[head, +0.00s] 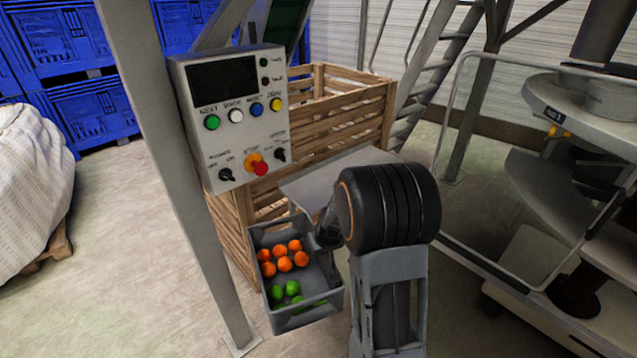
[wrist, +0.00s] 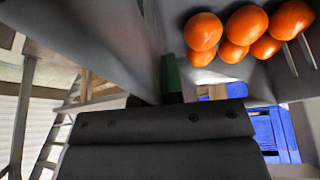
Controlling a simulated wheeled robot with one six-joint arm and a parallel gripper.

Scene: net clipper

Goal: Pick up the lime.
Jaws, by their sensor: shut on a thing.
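Several bright green limes (head: 291,293) lie in the near end of a grey crate (head: 309,320) in the head view. My gripper (head: 328,234) is at the crate's right side, mostly hidden behind my black arm joint. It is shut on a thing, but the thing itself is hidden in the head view. In the wrist view, the dark gripper body (wrist: 160,122) fills the bottom, and a dark green patch (wrist: 172,74) shows just above it. I cannot tell whether that patch is a lime. No bright green lime shows clearly there.
Several oranges (head: 284,264) lie at the crate's far end and also show in the wrist view (wrist: 202,32). A control panel (head: 232,112) on a grey post stands behind the crate at left. A slatted wooden bin (head: 345,118) stands behind. Open floor lies at left.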

